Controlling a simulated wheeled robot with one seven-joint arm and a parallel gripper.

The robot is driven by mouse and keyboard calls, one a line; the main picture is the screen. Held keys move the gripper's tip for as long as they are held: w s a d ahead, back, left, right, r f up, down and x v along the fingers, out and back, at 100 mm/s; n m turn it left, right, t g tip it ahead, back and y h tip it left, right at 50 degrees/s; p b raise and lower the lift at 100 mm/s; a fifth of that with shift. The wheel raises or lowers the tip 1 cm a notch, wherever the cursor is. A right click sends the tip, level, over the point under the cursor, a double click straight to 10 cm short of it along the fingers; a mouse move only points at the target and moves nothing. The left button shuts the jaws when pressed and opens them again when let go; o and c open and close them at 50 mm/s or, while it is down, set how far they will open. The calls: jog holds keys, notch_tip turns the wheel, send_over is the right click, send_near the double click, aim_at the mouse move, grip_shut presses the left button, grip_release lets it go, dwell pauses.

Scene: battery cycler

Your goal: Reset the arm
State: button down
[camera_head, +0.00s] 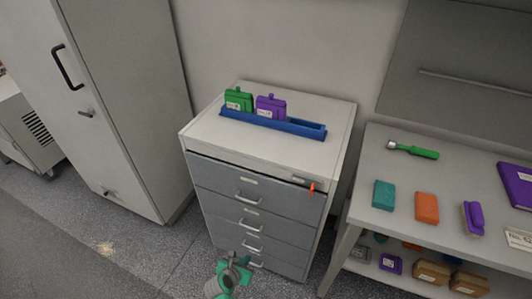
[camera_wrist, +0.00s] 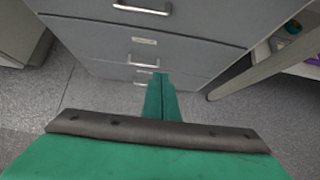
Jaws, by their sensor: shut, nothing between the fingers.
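My gripper (camera_head: 240,263) is low in front of the drawer cabinet (camera_head: 269,146) in the head view, with green fingers. In the wrist view my gripper (camera_wrist: 161,80) has its fingers together, shut and empty, pointing toward the lower drawer fronts (camera_wrist: 185,51). The fingers overlap the lower drawers in the picture; I cannot tell whether they touch. Most of my arm is out of view.
A blue rack (camera_head: 272,127) on the cabinet holds a green pack (camera_head: 239,101) and a purple pack (camera_head: 271,107). A workbench (camera_head: 390,223) with tools and blocks stands right. A tall locker (camera_head: 125,100) stands left. Floor (camera_head: 165,258) left of my gripper is clear.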

jog(key=s+d+r+m+t+y, duration=0.1)
jog(key=s+d+r+m+y, duration=0.15)
jog(key=s+m, duration=0.6)
jog(key=s+d+r+m+t+y, duration=0.1)
jog(key=s+d+m, duration=0.35)
jog(key=s, duration=0.75)
jog(key=s+d+r+m+t, duration=0.1)
jog(key=s+r+m, duration=0.4)
jog(key=r, duration=0.4)
jog(key=s+d+r+m+t, duration=0.2)
jog(key=s+r+m, duration=0.3)
jog(key=r+m, duration=0.3)
jog(key=s+d+r+m+t, duration=0.1)
jog(key=s+d+r+m, duration=0.1)
jog(key=s+r+m, duration=0.4)
notch_tip(320, 180, up, 4)
jog(key=shift+d+f+m+t+h, duration=0.15)
jog(key=shift+d+m+t+h, duration=0.05)
jog(key=shift+m+t+h, duration=0.25)
jog(key=shift+s, duration=0.1)
